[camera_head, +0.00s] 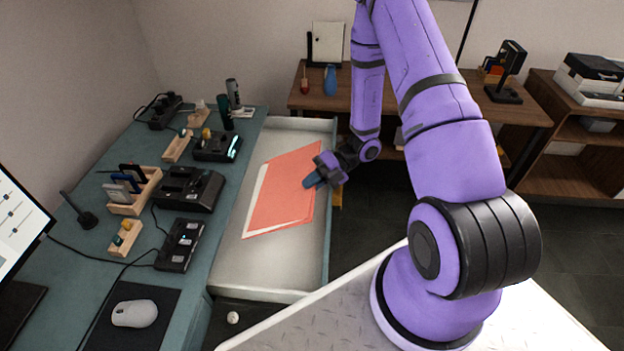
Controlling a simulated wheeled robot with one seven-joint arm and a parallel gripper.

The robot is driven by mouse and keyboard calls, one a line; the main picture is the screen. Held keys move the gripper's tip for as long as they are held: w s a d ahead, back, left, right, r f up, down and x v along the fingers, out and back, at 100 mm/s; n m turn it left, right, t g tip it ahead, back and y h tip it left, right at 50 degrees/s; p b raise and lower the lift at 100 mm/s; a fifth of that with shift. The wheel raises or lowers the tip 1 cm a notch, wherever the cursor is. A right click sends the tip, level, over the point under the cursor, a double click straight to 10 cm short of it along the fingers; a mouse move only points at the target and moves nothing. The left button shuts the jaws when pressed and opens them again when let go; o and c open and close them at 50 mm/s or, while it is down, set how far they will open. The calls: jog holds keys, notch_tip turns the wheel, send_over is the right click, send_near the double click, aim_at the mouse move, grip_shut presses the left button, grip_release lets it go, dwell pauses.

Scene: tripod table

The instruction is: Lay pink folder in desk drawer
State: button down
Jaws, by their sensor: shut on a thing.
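The pink folder (282,192) is a flat salmon-pink sheet with a pale strip along its left edge. It shows over the open desk drawer (262,272), a long pale tray pulled out from the desk's right side. My gripper (314,180) is shut on the folder's right edge, near the drawer's right wall. The folder looks slightly tilted. I cannot tell whether its lower edge touches the drawer floor. The fingertips are small and partly hidden by the gripper body.
The teal desk (150,262) on the left carries chargers, wooden holders, a mouse (134,313) and a monitor (20,235). A wooden table (420,88) stands behind, with a blue bottle (330,79). A shelf (560,165) is at right. The drawer's front part is bare.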

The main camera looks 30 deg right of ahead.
jog(key=w+a+f, duration=0.2)
jog(key=a+f, duration=0.2)
jog(key=f, duration=0.6)
jog(key=shift+w+f, duration=0.3)
jog(key=shift+w, duration=0.1)
dwell(0.3)
jog(key=c, duration=1.2)
grip_release()
jog(key=shift+d, duration=0.15)
jog(key=w+v, duration=0.1)
jog(key=v, duration=0.9)
jog(key=shift+s+d+r, duration=0.25)
jog(key=shift+s, duration=0.25)
